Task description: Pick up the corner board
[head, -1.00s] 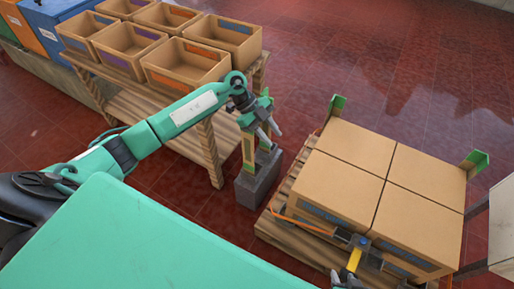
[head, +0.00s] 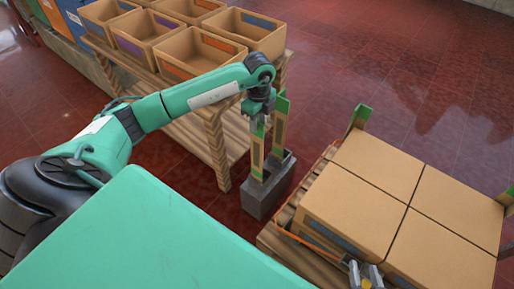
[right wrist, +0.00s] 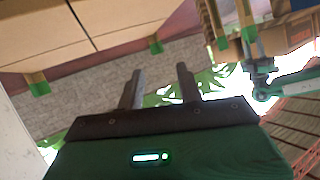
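Two tall cardboard corner boards with green ends stand upright in a grey holder (head: 262,198). The front corner board (head: 257,158) is nearer to me, and the back corner board (head: 281,122) stands just behind it to the right. My left gripper (head: 256,119) points down at the top of the front board. Its fingers are small and partly hidden, so I cannot tell whether they grip it. My right gripper (right wrist: 159,88) has its two fingers apart with nothing between them. It also shows at the bottom of the head view (head: 366,274), beside the boxes.
Large closed boxes (head: 380,162) sit on a wooden pallet (head: 285,240), with green-tipped corner pieces (head: 358,117) at its corners. An orange strap (head: 300,240) runs along the near side. A wooden table (head: 216,145) with open bins (head: 194,52) stands at left. Red floor is clear behind.

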